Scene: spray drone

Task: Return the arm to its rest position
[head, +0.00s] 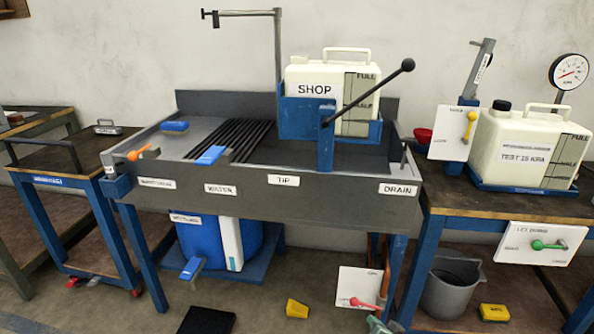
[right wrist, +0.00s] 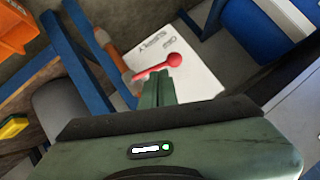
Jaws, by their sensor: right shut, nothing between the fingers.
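My right gripper (head: 378,324) shows only in part at the bottom edge of the head view, just below a red-knobbed lever (head: 366,304) on a white plate (head: 350,284). In the right wrist view its green fingers (right wrist: 157,84) are together with nothing between them. They point toward the red knob (right wrist: 173,60) and overlap the white supply plate (right wrist: 192,84) in the picture. I cannot tell whether they touch the lever. My left gripper is in neither view.
A grey sink bench (head: 330,187) fills the middle, with a SHOP canister (head: 303,76) in a blue tipping cradle. A right-hand table (head: 470,201) holds another canister (head: 513,143). A grey bucket (head: 452,292) and yellow blocks (head: 297,308) are on the floor.

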